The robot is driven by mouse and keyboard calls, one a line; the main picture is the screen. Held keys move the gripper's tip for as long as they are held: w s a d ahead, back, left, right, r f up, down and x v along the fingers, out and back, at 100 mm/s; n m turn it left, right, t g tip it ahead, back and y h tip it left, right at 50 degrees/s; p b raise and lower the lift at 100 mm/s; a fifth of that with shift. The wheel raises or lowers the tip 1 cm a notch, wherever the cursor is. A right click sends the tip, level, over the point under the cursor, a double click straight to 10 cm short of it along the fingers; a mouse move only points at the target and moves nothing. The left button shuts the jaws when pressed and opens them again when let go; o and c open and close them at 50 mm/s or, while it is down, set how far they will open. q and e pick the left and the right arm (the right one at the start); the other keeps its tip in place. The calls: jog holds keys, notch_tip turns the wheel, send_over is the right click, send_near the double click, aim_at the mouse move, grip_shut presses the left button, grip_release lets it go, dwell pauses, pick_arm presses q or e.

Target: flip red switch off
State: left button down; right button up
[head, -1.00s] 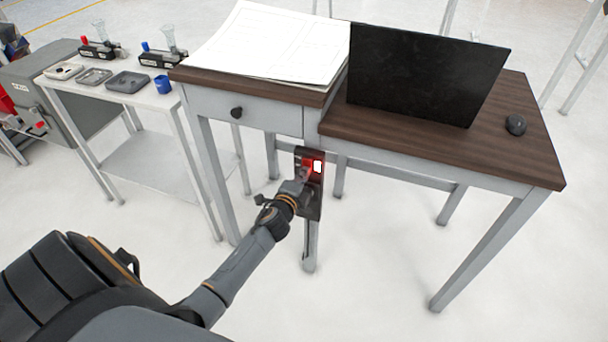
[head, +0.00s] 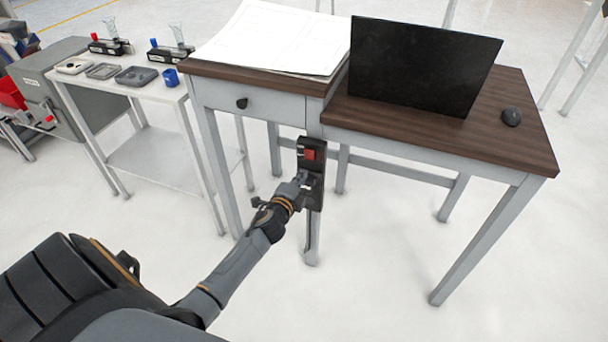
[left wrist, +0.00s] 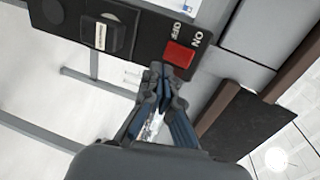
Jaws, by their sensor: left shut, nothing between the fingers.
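The red switch (head: 310,154) is on the upper part of a black panel (head: 316,200) fixed to the desk's leg. It looks dark and unlit in the head view. My left gripper (head: 304,178) is shut and empty, just below the switch in the head view. In the left wrist view the shut fingertips (left wrist: 158,72) are close beside the switch's OFF side; I cannot tell whether they touch it. My right gripper is not in view.
The desk (head: 440,133) carries paper sheets (head: 270,38), a black screen (head: 420,68) and a mouse (head: 511,117). A black knob-like part (left wrist: 105,35) is further along the panel. The floor in front is clear.

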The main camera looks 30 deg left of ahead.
pick_arm(q)
jog(key=s+d+f+b, duration=0.1)
jog(key=s+f, duration=0.1)
jog(key=s, duration=0.6)
jog(key=shift+d, duration=0.3)
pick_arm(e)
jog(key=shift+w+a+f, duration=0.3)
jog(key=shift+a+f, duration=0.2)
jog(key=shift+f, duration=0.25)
pick_arm(q)
jog(key=shift+f, duration=0.15)
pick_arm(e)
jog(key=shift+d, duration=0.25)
